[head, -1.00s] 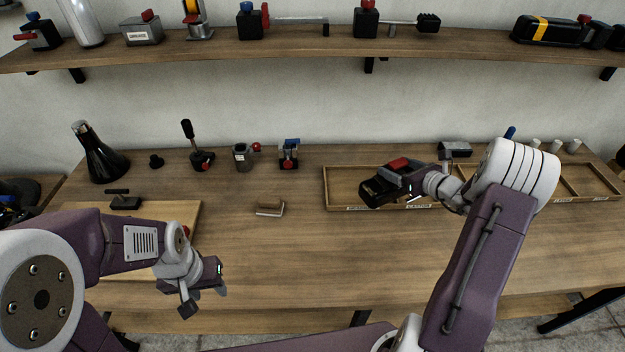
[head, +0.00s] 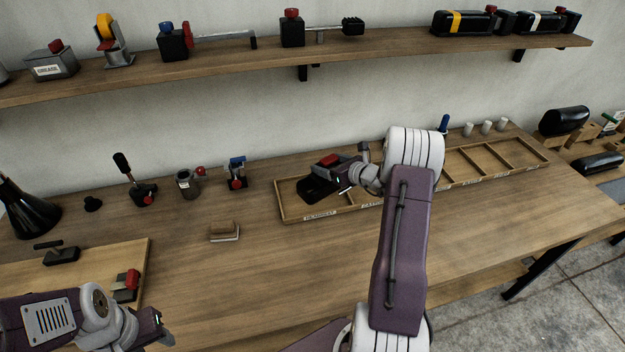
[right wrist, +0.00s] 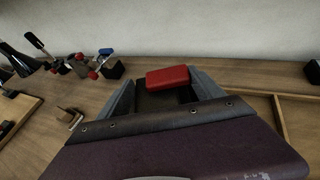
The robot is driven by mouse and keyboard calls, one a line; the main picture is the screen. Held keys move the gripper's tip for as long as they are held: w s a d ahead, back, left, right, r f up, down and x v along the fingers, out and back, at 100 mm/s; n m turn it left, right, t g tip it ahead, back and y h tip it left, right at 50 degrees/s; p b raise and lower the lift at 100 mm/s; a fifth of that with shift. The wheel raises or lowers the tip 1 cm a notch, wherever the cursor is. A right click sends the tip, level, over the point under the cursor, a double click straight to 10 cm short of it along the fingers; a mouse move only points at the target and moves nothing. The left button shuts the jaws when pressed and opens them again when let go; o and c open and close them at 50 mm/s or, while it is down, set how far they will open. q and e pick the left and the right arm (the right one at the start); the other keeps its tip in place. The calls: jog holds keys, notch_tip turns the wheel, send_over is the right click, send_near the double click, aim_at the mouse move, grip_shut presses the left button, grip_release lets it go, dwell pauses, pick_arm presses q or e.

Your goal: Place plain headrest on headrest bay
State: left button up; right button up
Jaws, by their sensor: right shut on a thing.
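The plain headrest (head: 314,189) is a dark block with a red part on top. My right gripper (head: 335,168) is shut on it; the right wrist view shows the red part (right wrist: 168,78) between the two fingers. In the head view it appears over the leftmost compartment of a shallow wooden tray, the headrest bay (head: 290,210), whose front label seems to read HEADREST. Whether it touches the bay floor cannot be told. My left gripper (head: 158,334) is low at the left, beside a wooden board, and its fingers are not clear.
A small wooden block (head: 224,231) lies left of the tray. Several clamp-like tools, such as one with a blue top (head: 237,172), stand behind it. The wall shelf (head: 375,54) holds more tools and black cushions (head: 464,21). The table front is clear.

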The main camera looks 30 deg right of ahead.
aim_at(313, 175)
jog(key=w+a+f, duration=0.1)
jog(key=f, duration=0.1)
jog(key=w+a+f+p, duration=0.1)
jog(key=w+f, duration=0.1)
jog(key=f, duration=0.1)
jog(key=w+a+f, duration=0.1)
jog(key=w+f, duration=0.1)
jog(key=shift+f+p, duration=0.15)
jog(key=shift+p, duration=0.15)
jog(key=shift+s, duration=0.1)
jog(key=shift+a+f, duration=0.1)
jog(key=o, duration=2.1)
jog(key=shift+s, duration=0.1)
